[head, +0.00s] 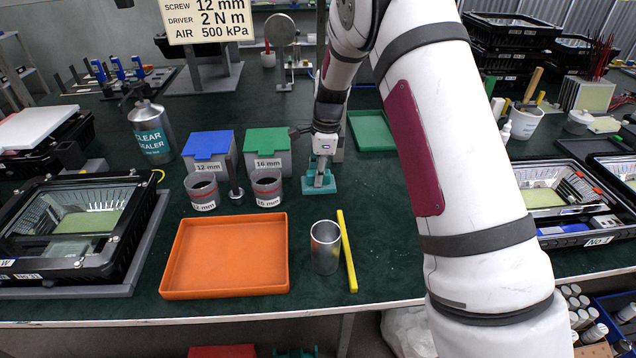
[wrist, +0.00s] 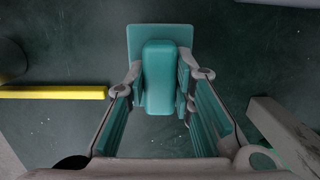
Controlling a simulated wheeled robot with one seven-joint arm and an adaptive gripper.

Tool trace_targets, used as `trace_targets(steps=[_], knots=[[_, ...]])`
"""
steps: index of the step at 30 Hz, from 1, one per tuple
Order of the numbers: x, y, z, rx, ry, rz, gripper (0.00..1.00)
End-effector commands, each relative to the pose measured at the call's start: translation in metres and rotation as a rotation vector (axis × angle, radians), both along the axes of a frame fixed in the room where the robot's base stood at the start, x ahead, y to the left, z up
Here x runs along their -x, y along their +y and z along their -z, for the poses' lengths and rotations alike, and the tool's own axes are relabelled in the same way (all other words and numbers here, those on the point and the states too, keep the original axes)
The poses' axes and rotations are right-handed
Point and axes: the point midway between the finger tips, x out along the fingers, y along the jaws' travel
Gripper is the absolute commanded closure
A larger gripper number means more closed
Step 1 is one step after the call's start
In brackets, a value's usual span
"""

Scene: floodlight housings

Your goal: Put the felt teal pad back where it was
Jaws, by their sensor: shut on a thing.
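The teal pad (head: 318,187) has a flat base and a raised block as a grip. It is at the middle of the green work surface, right of the grey bin with the green lid. My gripper (head: 322,170) points down over it and is shut on its raised block. In the wrist view, the teal pad (wrist: 160,60) shows between the two fingers of my gripper (wrist: 160,88), with its base spreading out beneath. I cannot tell whether the base touches the surface.
An orange tray (head: 225,258), a metal cup (head: 325,247) and a yellow bar (head: 347,250) lie nearer the front edge. Two grey bins, blue-lidded (head: 209,148) and green-lidded (head: 267,146), stand left, with clear cups before them. A green tray (head: 372,130) lies behind.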

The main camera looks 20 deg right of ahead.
Motion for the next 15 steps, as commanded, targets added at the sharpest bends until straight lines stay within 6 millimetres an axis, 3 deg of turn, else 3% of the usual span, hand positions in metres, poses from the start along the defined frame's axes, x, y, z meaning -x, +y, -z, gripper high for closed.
trace_targets(steps=[7, 15], knots=[[0.001, 0.001, 0.031, -0.001, 0.004, 0.001, 1.0], [0.001, 0.001, 0.032, 0.0, 0.001, 0.0, 1.0]])
